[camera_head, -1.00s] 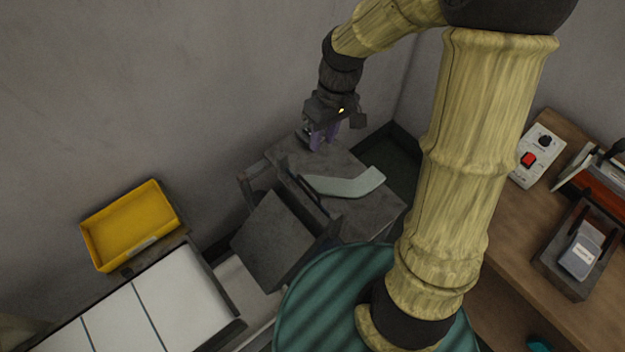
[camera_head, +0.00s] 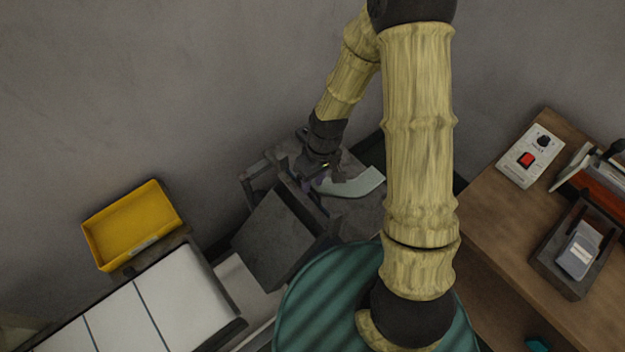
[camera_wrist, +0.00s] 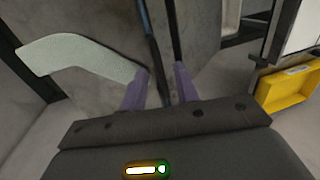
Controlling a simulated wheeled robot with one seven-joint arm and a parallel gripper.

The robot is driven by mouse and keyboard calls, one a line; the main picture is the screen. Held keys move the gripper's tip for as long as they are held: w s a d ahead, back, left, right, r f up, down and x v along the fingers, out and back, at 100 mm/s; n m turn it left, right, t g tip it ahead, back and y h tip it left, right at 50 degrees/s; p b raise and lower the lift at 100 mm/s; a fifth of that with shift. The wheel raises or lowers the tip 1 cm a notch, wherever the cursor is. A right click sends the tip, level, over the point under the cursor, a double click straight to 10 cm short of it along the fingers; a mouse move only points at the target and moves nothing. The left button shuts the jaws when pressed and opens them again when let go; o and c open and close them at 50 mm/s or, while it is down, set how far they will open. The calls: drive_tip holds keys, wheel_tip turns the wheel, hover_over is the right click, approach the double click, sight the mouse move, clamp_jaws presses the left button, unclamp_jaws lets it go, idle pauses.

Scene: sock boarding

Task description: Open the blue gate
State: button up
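No plainly blue gate stands out. A thin dark, slightly bluish bar (camera_wrist: 153,50) runs along the edge between the grey slab and the tilted grey plate, and may be the gate. My gripper (camera_head: 312,188) is low over this edge. In the wrist view its two purple fingers (camera_wrist: 160,88) are apart, with the dark bar between them and gaps beside it. Contact cannot be told. A pale green sock-shaped piece (camera_head: 358,183) lies on the grey slab (camera_head: 368,215), right of my gripper; it also shows in the wrist view (camera_wrist: 80,62).
The tilted grey plate (camera_head: 272,240) slopes down left of the slab. A white segmented conveyor (camera_head: 155,305) and a yellow bin (camera_head: 130,228) are at lower left. A wooden bench (camera_head: 500,230) with a switch box (camera_head: 530,157) is on the right. The wall is close behind.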

drive_tip(key=shift+a+f, duration=0.1)
drive_tip(key=shift+f, duration=0.15)
clamp_jaws()
